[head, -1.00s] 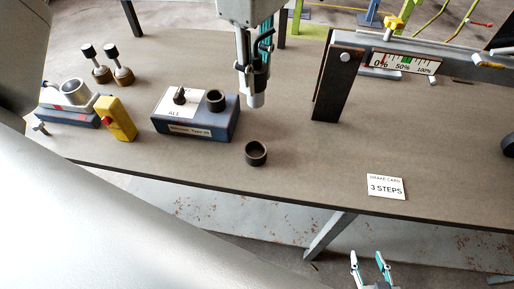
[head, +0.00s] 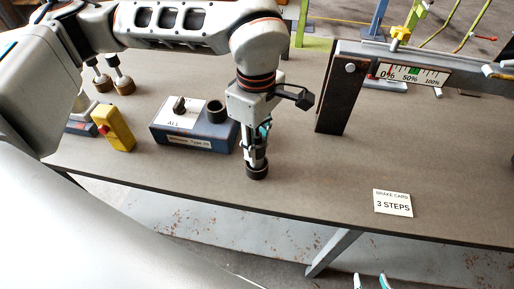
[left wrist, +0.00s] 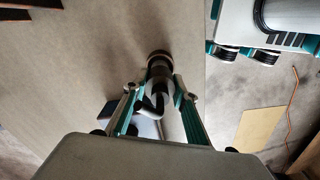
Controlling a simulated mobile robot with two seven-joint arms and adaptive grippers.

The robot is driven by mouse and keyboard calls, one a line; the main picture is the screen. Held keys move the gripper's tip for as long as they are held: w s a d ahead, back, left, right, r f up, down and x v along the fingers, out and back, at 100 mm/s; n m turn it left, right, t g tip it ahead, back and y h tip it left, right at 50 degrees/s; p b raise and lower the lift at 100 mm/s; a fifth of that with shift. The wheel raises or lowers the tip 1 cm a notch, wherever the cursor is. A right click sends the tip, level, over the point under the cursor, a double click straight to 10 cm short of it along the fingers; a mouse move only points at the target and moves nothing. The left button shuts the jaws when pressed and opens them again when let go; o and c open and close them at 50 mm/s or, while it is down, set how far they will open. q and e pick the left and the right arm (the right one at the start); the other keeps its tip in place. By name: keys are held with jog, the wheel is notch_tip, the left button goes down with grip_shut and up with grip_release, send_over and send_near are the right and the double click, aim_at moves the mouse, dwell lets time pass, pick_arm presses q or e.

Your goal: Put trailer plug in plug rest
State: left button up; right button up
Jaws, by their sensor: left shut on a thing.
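My left gripper (head: 256,146) points down over the table and is shut on the trailer plug (head: 258,158), a grey cylinder held upright.
A blue tester box (head: 195,142) with a knob and dark socket stands left of the plug. A yellow box (head: 115,130) with a red button is further left. A dark upright post (head: 333,100) stands to the right. A "3 STEPS" card (head: 393,203) lies near the front edge.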

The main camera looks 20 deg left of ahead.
pick_arm(q)
notch_tip(320, 180, down, 2)
jog(key=shift+f, duration=0.15)
jog(key=o, duration=1.2)
jog(key=shift+f, duration=0.1)
